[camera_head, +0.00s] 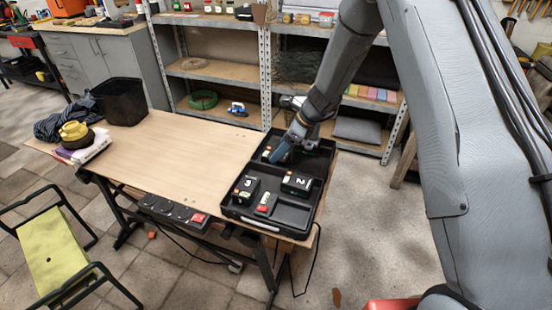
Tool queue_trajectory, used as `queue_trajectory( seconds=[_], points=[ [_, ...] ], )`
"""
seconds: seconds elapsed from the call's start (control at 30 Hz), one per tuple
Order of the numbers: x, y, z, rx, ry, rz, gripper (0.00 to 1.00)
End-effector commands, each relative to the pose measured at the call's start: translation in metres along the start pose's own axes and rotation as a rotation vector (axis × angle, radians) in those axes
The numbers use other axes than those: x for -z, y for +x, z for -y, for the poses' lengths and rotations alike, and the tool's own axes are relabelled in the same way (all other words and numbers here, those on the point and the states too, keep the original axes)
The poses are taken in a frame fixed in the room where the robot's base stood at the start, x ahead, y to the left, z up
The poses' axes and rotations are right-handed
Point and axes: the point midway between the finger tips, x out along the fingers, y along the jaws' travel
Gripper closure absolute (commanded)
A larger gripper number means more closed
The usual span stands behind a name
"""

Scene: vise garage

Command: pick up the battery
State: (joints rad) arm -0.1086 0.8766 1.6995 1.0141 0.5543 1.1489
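Several black batteries sit in a black compartmented tray (312,217) at the table's right end. One battery marked 2 (297,184) sits right of the middle. Another battery (245,190), with a white mark, sits at the left. A smaller battery with a green and red top (266,204) sits near the front edge. My gripper (280,153) reaches down into the tray's back compartment, close to a dark block with a red spot there. The fingers are small and partly hidden, so I cannot tell whether they are open or touch the block.
The wooden table (180,155) has a wide clear middle. A black bin (121,101) and a yellow object (75,131) stand at its left end. A yellow-seated chair (53,255) is front left; metal shelves stand behind.

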Motion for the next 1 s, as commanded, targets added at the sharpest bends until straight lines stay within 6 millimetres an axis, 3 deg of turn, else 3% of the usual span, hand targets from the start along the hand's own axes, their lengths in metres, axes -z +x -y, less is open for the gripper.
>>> queue_trajectory(
  seconds=[0.3, 0.6, 0.93, 1.0],
  points=[
    [0.004, 0.038, -0.007, -0.004, 0.0, -0.002, 0.31],
    [0.004, 0.043, -0.007, -0.005, -0.001, -0.002, 0.31],
    [0.005, 0.043, -0.006, -0.002, 0.0, -0.003, 0.89],
    [0.005, 0.042, -0.005, -0.001, 0.0, -0.002, 0.9]
  ],
)
